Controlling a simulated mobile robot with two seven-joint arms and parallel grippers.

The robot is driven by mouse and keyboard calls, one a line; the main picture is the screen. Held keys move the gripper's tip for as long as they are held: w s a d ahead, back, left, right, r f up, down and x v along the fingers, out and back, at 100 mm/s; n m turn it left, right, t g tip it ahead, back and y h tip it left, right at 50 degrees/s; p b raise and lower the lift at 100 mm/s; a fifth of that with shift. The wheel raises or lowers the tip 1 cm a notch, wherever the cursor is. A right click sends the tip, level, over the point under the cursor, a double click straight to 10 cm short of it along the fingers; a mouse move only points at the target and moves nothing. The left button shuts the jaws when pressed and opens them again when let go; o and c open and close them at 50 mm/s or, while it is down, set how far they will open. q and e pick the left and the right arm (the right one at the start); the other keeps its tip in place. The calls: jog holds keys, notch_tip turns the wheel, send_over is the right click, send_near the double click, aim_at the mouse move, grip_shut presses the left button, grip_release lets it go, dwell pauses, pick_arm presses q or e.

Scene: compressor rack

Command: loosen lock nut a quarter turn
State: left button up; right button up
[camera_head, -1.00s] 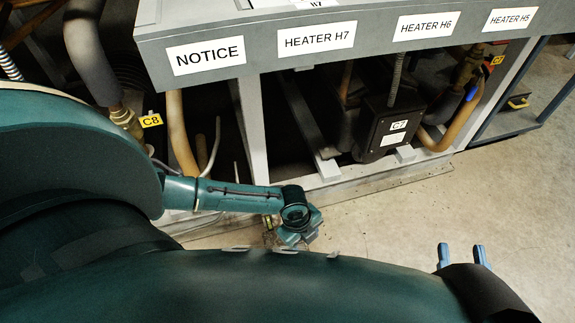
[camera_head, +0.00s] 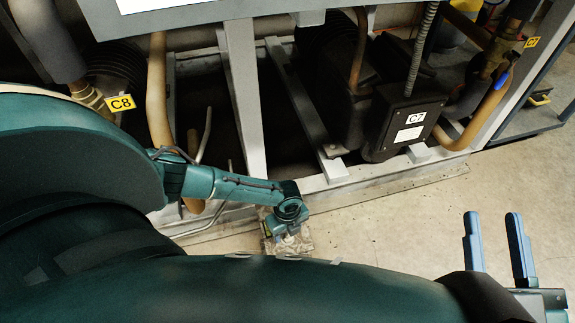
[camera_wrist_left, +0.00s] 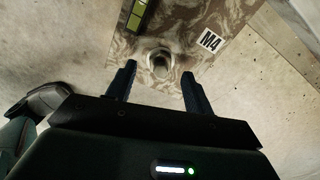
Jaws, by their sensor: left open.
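In the left wrist view, a round metal nut-like piece (camera_wrist_left: 160,63) stands on a mottled plate (camera_wrist_left: 204,22) marked M4. Its exact shape is blurred. My left gripper (camera_wrist_left: 159,71) is open, with one dark blue finger on each side of the piece in the picture. I cannot tell whether they touch it. In the head view, my left arm reaches down to the same mottled plate (camera_head: 304,243) on the floor, and the left fingers are hidden there. My right gripper (camera_head: 496,220) is open and empty at the lower right, its two blue fingers apart.
The rack's frame post (camera_head: 243,100) and lower rail stand just behind the plate. A green level-like strip (camera_wrist_left: 138,17) lies near the piece. Floor to the right is clear.

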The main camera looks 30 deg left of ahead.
pick_arm(q)
notch_tip(320, 180, down, 2)
jog(key=shift+f+b, duration=0.1)
jog(key=shift+b, duration=0.3)
jog(key=shift+f, duration=0.1)
pick_arm(e)
jog(key=shift+w+d+r+n+t+y, duration=0.1)
jog(key=shift+w+r+n+t+y, duration=0.1)
jog(key=shift+r+n+y, duration=0.3)
jog(key=shift+w+d+r+n+t+y, duration=0.1)
jog(key=shift+r+n+t+y, duration=0.15)
jog(key=shift+r, duration=0.3)
pick_arm(q)
jog(key=shift+c, duration=0.4)
jog(key=c, duration=0.9)
